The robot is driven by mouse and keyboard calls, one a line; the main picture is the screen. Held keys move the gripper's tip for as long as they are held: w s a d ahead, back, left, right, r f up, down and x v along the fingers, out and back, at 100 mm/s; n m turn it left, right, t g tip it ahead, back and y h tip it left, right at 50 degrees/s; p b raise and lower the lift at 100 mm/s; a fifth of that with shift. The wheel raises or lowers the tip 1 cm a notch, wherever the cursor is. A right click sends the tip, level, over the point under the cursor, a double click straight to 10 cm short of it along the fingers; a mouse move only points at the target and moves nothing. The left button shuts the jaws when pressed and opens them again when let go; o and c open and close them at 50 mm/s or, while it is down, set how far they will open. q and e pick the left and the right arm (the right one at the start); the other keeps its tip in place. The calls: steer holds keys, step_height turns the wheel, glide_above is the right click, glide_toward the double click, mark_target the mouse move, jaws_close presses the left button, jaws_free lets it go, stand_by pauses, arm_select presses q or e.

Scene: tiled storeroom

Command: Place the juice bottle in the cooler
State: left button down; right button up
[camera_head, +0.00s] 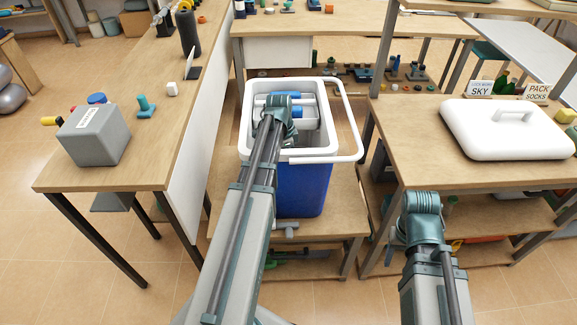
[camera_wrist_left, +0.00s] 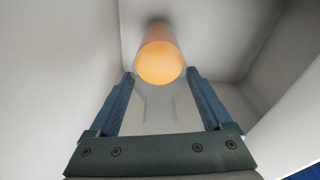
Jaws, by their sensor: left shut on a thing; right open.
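The cooler (camera_head: 302,190) has a blue body, a white rim and a raised white handle; it stands open on a low wooden shelf in the middle of the head view. My left arm reaches over its near rim, and my left gripper (camera_wrist_left: 160,78) is inside the cooler. It is shut on the juice bottle (camera_wrist_left: 159,62), whose round orange end shows between the fingertips in the left wrist view. The bottle is not clear in the head view, where my arm covers part of the opening. My right gripper (camera_head: 409,236) is open, low at the right, its fingers mostly hidden.
The white cooler lid (camera_head: 510,130) lies on the right table near two small signs (camera_head: 480,88). A grey box (camera_head: 93,135) and small items stand on the left table. Table edges flank the cooler closely on both sides. The cooler's pale inner walls surround the left gripper.

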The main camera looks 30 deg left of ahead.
arm_select(q)
steer(key=shift+f, duration=0.35)
arm_select(e)
steer(key=shift+f, duration=0.35)
arm_select(q)
steer(key=shift+f, duration=0.1)
jaws_free()
arm_select(e)
steer(key=shift+f, duration=0.15)
arm_select(q)
steer(key=r+p, duration=0.8)
steer(key=s+a+r+p, duration=0.1)
steer(key=r+p, duration=0.3)
steer(key=shift+r, duration=0.15)
arm_select(e)
step_height(320, 180, up, 12)
